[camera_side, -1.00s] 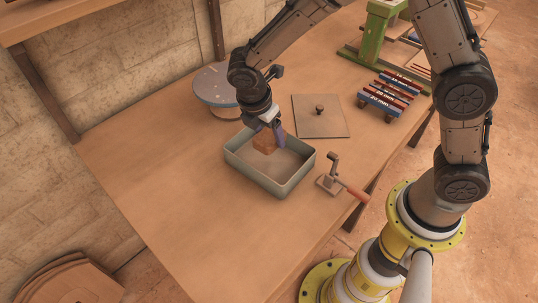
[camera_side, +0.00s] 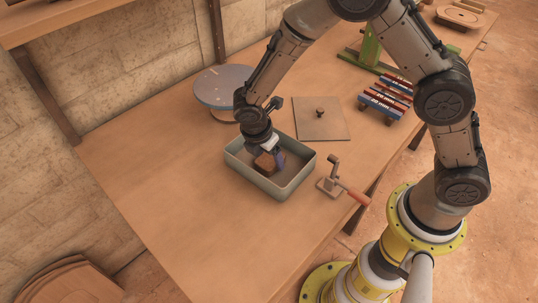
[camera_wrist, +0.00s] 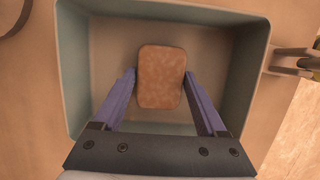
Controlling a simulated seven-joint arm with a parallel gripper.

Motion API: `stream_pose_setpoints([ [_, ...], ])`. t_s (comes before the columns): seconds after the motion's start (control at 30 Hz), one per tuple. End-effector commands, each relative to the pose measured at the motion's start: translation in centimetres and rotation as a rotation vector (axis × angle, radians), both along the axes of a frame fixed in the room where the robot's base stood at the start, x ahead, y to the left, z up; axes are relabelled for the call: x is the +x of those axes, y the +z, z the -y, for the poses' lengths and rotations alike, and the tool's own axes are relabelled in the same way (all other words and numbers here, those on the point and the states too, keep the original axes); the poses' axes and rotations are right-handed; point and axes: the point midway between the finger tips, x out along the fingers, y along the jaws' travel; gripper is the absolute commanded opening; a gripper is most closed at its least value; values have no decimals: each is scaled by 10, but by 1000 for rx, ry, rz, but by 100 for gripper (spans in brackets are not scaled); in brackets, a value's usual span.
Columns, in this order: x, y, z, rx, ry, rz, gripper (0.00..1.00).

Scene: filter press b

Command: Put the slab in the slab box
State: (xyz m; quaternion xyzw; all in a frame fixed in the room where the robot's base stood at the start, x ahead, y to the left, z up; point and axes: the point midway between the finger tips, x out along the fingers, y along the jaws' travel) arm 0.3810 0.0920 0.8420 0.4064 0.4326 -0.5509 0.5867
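The slab (camera_wrist: 161,77) is a small brown block with rounded corners. It is inside the walls of the slab box (camera_wrist: 251,80), a grey-green open tray, in the wrist view. In the side view the slab (camera_side: 265,163) shows low within the box (camera_side: 273,190). My gripper (camera_wrist: 161,76) reaches down into the box with its two purple fingers at the slab's left and right sides, shut on it. I cannot tell whether the slab's underside touches the box floor.
A square plate with a knob (camera_side: 320,118) lies behind the box. A round grey disc (camera_side: 222,87) stands at back left. A crank with a red handle (camera_side: 342,183) is just right of the box. A rack of coloured bars (camera_side: 386,97) stands farther right. The table's front left is clear.

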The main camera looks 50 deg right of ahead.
Motion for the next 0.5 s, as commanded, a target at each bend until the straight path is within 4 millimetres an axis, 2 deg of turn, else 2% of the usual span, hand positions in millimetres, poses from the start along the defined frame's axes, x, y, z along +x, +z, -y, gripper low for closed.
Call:
stream_pose_setpoints([
  [0.03, 0, 0, 0, 0, 0, 0, 82],
  [0.13, 0, 0, 0, 0, 0, 0, 100],
  [0.37, 0, 0, 0, 0, 0, 0, 100],
  [0.5, 0, 8, -2, 0, 0, 2, 100],
])
